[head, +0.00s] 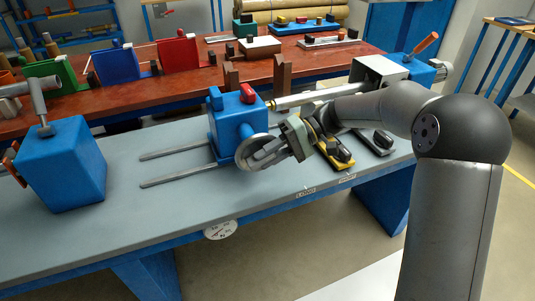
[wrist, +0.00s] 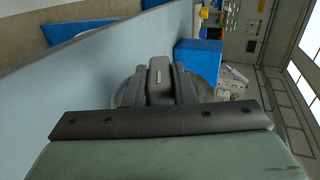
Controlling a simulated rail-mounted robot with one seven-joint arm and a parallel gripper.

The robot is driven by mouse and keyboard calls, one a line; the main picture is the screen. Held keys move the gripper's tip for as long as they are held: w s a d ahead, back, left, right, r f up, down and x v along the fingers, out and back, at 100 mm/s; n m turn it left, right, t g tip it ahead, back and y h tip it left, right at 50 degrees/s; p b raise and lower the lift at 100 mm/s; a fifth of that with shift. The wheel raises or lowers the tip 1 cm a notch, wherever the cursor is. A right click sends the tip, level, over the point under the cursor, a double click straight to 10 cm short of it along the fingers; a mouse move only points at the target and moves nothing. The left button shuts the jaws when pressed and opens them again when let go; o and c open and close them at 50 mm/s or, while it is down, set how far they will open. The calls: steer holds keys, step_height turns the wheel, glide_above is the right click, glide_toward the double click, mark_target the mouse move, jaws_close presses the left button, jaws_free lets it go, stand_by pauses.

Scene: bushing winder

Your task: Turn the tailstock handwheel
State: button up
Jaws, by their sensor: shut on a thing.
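The tailstock (head: 228,130) is a blue block with a red piece on top, standing by two parallel slots in the grey bench. Its round grey handwheel (head: 258,157) faces my arm on the block's front right side. My gripper (head: 276,148) is at the handwheel and shut on it; the fingers hide part of the wheel. In the wrist view my gripper (wrist: 160,84) shows dark fingers close together, with the disc of the handwheel (wrist: 207,92) showing on both sides behind them. The exact contact on the wheel is hidden.
A larger blue block (head: 65,165) with a grey handle stands at the bench's left. A shaft (head: 300,97) runs right of the tailstock towards a grey-and-blue unit (head: 385,72). A yellow-based clamp piece (head: 335,152) lies close under my arm. The bench front (head: 215,205) is clear.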

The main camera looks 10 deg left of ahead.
steer(key=shift+f+g+y, duration=0.15)
steer(key=shift+g+y, duration=0.45)
steer(key=shift+y, duration=0.25)
steer(key=shift+f+g+y, duration=0.15)
steer(key=shift+g+y, duration=0.45)
steer(key=shift+y, duration=0.25)
steer(key=o, duration=1)
steer(key=shift+w, duration=0.1)
steer(key=v, duration=1.7)
steer(key=shift+w+d+f, duration=0.1)
steer(key=shift+d+f, duration=0.05)
steer(key=shift+d, duration=0.05)
